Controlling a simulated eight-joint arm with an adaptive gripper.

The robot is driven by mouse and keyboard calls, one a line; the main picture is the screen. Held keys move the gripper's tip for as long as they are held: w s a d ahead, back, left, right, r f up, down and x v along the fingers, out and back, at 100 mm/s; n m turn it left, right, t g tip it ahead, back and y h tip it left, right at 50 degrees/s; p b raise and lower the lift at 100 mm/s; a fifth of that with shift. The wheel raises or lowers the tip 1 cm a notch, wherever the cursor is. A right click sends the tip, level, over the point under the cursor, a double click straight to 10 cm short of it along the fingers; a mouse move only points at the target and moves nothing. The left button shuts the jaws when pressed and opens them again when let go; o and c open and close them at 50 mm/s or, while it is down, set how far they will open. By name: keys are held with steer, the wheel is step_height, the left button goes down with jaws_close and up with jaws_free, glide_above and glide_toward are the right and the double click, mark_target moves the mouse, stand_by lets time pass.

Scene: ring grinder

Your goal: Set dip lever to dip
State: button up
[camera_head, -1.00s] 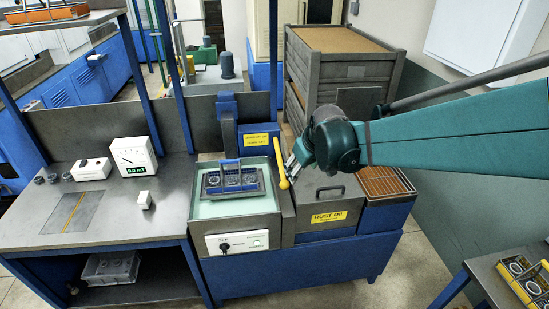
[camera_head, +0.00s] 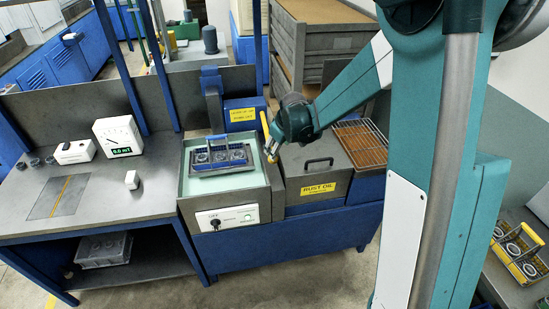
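The dip lever (camera_head: 265,124) is a yellow bar at the right of the tank's blue column, slanting down from beside a yellow label (camera_head: 241,114). The label's text is too small to read surely. My gripper (camera_head: 271,150) is at the lever's lower end, pointing down and left. It overlaps the bar's end in this view; I cannot tell whether its fingers touch or close on it. A basket (camera_head: 219,157) with several round parts and a blue handle sits over the pale green liquid of the tank (camera_head: 190,190).
A rust oil box (camera_head: 317,165) with a lid handle stands right of the tank, with a rusty wire rack (camera_head: 362,142) beyond it. The bench (camera_head: 150,205) at left holds a meter (camera_head: 120,137). A second basket (camera_head: 517,250) sits at far right. My arm covers much of the right side.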

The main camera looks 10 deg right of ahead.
steer(key=shift+x, duration=1.75)
steer(key=shift+w, duration=0.2)
steer(key=shift+f, duration=0.1)
steer(key=shift+x, duration=3.7)
steer(key=shift+c, duration=0.2)
steer(key=c, duration=1.4)
